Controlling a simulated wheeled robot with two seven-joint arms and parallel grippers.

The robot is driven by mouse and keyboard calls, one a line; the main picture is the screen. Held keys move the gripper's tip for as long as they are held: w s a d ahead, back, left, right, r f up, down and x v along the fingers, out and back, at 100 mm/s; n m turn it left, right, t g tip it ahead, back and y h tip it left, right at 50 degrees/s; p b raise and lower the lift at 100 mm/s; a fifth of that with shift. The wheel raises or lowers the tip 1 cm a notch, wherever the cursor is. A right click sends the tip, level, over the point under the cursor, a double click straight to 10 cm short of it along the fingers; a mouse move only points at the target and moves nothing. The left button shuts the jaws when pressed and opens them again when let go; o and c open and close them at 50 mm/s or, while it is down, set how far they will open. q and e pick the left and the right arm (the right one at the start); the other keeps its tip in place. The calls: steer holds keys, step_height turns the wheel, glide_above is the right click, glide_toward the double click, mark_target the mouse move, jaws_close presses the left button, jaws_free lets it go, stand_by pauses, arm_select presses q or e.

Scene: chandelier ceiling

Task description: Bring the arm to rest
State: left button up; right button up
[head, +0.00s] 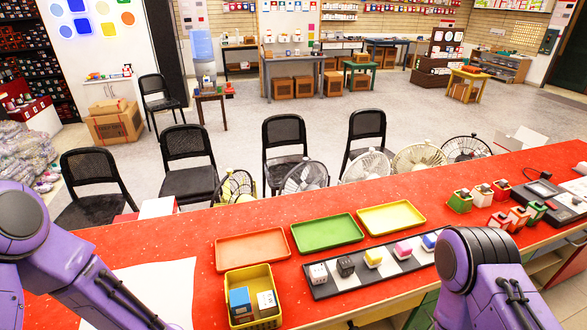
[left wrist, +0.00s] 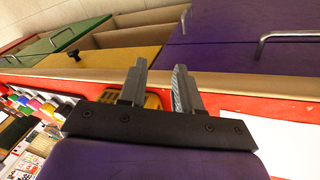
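My left arm (head: 60,265) comes in at the lower left of the head view, over the red counter, and its gripper is outside that picture. In the left wrist view my left gripper (left wrist: 160,68) has its two grey fingers apart, with nothing between them. Its fingers point toward the counter's wooden edge and the coloured drawer fronts. My right arm (head: 490,280) shows at the lower right of the head view, in front of the counter. My right gripper is out of view.
The red counter (head: 180,238) holds orange (head: 252,248), green (head: 327,232) and yellow (head: 391,217) trays. A yellow basket (head: 238,282) holds blue and white blocks. A dark strip (head: 320,291) carries several blocks. Purple drawers (left wrist: 240,55) have metal handles. Chairs and fans stand behind the counter.

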arm_select(q)
steer(key=s+a+f+n+y, duration=0.3)
steer(key=s+a+n+y, duration=0.1)
steer(key=s+a, duration=0.25)
steer(key=s+a+f+n+y, duration=0.35)
steer(key=s+a, duration=0.25)
steer(key=s, duration=0.2)
step_height(320, 180, down, 12)
steer(key=t+b, duration=0.1)
steer(key=b, duration=1.1)
steer(key=shift+w+n+b, duration=0.3)
steer(key=shift+w+n, duration=0.05)
steer(key=shift+a+f+h, duration=0.1)
steer(key=shift+h, duration=0.15)
